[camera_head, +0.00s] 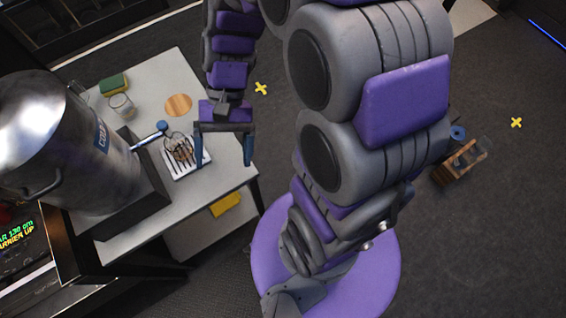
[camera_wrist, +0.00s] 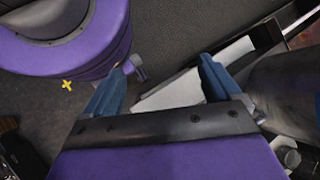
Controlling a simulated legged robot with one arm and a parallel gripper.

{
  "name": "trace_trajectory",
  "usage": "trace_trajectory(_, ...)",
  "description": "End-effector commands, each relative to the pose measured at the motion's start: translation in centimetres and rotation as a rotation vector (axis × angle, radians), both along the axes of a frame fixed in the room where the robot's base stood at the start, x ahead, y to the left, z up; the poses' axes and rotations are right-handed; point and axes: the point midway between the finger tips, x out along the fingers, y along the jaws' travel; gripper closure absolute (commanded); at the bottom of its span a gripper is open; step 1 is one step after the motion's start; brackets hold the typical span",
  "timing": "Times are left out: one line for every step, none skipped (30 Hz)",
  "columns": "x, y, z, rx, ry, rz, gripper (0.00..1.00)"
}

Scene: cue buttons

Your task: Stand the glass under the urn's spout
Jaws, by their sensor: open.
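The clear glass (camera_head: 120,106) stands on the table at the left of the head view, beside the sponge. The urn's spout (camera_head: 150,136) has a blue knob and points toward a slotted drip tray (camera_head: 197,170). A small brown item with thin dark loops shows at the tray; I cannot tell what it is. My gripper (camera_head: 222,163) is open and empty above the table's right edge, apart from the glass. Its two blue fingers also show spread in the wrist view (camera_wrist: 160,75).
A green-yellow sponge (camera_head: 113,84) and a round wooden coaster (camera_head: 178,105) lie on the pale table (camera_head: 222,178). A yellow cloth or note (camera_head: 226,204) hangs at its front. A wooden item (camera_head: 458,163) lies on the floor at right. Yellow crosses mark open floor.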

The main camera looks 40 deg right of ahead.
Motion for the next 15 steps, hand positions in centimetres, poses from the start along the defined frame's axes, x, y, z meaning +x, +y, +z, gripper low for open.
trace_trajectory(-1.1, -0.3, 0.6, -0.032, -0.041, 0.034, 0.09)
trace_trajectory(-1.6, -0.6, 0.8, -0.05, -0.062, 0.054, 0.09)
trace_trajectory(-2.4, -0.9, 1.0, -0.076, -0.089, 0.079, 0.09)
trace_trajectory(-3.0, -1.2, 1.1, -0.094, -0.108, 0.097, 0.09)
trace_trajectory(-3.5, -1.6, 1.3, -0.114, -0.129, 0.115, 0.09)
trace_trajectory(-4.2, -2.0, 1.5, -0.14, -0.158, 0.139, 0.09)
trace_trajectory(-4.7, -2.3, 1.7, -0.158, -0.178, 0.157, 0.09)
trace_trajectory(-5.2, -2.6, 1.9, -0.176, -0.2, 0.174, 0.09)
trace_trajectory(-6.0, -3.1, 2.0, -0.2, -0.225, 0.199, 0.09)
trace_trajectory(-6.5, -3.5, 2.1, -0.218, -0.242, 0.215, 0.09)
trace_trajectory(-7.0, -3.8, 2.3, -0.237, -0.263, 0.231, 0.09)
trace_trajectory(-7.6, -4.3, 2.4, -0.26, -0.288, 0.252, 0.09)
trace_trajectory(-8.0, -4.7, 2.5, -0.277, -0.306, 0.267, 0.09)
trace_trajectory(-8.4, -5.1, 2.6, -0.293, -0.326, 0.279, 0.09)
trace_trajectory(-8.8, -5.5, 2.7, -0.313, -0.345, 0.296, 0.09)
